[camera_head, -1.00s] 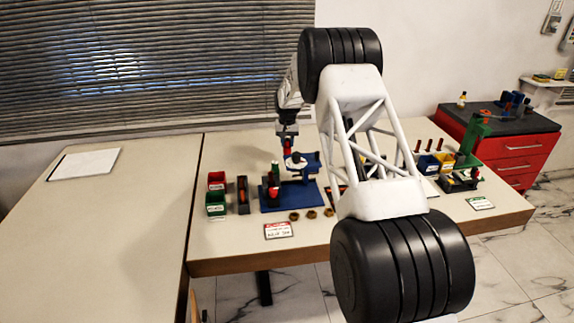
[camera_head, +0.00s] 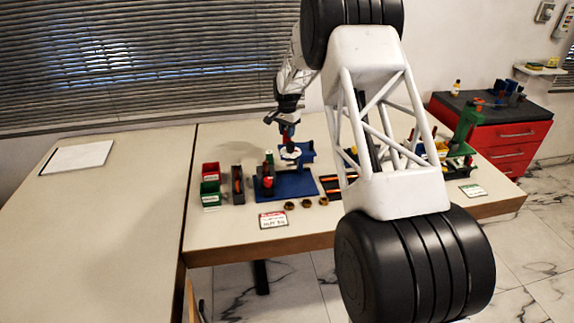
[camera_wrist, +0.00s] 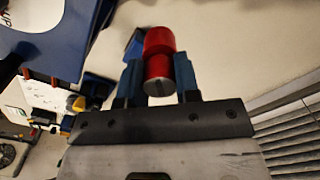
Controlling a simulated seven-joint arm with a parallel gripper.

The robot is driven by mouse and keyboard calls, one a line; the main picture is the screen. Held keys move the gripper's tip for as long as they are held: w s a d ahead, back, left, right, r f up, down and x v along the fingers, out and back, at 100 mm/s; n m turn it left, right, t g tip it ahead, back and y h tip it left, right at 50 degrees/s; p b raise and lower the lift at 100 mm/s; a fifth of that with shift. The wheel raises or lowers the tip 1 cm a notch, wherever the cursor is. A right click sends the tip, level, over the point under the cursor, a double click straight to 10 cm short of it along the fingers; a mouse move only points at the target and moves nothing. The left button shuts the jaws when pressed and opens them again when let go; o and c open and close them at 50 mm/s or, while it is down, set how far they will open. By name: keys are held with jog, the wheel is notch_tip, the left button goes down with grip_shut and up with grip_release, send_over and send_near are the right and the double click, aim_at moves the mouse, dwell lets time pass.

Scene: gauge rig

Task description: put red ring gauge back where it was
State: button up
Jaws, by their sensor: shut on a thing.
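My gripper (camera_wrist: 158,82) is shut on a red cylindrical gauge (camera_wrist: 159,41) with a grey slotted end, held between its blue fingers. No ring shape can be made out on it. In the head view my gripper (camera_head: 287,135) is small and over the back of the blue gauge rig (camera_head: 270,195), close above a pale disc (camera_head: 291,153) on the rig. Whether the held piece touches the disc cannot be told. Red and green upright pieces (camera_head: 268,172) stand at the rig's left side.
Red (camera_head: 210,171) and green (camera_head: 211,194) bins and a dark narrow holder (camera_head: 237,185) stand left of the rig. My arm hides the table's middle right. The left table is mostly clear.

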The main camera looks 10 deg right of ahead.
notch_tip(320, 180, down, 6)
jog(key=shift+f, duration=0.15)
dwell(0.6)
jog(key=shift+f, duration=1.85)
jog(key=shift+f, duration=0.2)
jog(key=o, duration=1)
jog(key=shift+r, duration=0.15)
notch_tip(320, 180, up, 12)
jog(key=shift+r, duration=0.1)
